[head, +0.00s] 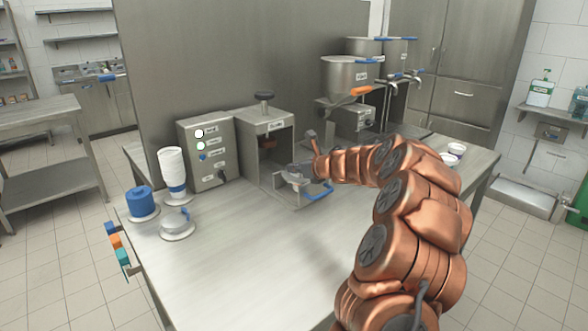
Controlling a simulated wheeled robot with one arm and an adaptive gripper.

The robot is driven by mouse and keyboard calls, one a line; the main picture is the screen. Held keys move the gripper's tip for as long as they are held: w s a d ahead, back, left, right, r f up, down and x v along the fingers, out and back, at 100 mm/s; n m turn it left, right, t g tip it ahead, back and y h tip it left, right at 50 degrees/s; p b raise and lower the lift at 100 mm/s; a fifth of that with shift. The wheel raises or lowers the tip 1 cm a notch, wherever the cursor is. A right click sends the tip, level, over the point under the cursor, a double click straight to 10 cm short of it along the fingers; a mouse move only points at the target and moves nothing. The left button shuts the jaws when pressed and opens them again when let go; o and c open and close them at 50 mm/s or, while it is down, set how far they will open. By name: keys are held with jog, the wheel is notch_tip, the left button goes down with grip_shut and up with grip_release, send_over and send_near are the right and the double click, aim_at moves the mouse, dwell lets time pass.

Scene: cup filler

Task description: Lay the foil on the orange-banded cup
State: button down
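My copper arm reaches from the lower right to the press-like machine (266,122) with a dark knob on top. My gripper (304,157) is at its open front, just above a small tray with a blue handle (319,192). The gripper is small and partly hidden by its own wrist, so I cannot tell whether it holds anything. A grey round piece (294,178) lies at the tray, under the gripper; I cannot tell whether it is foil. I cannot make out an orange-banded cup. A low grey round holder (177,222) with a blue tab stands at the left on the table.
A white cup stack (172,168) and a blue cylinder (140,201) stand at the left of the steel table (225,265). A control box (206,151) stands beside the press. Hoppers (347,78) are behind. White cups (456,149) stand at the right. The table's front left is clear.

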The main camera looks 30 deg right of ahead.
jog(key=c, duration=1.2)
grip_release()
jog(key=shift+c, duration=0.2)
jog(key=v, duration=1.2)
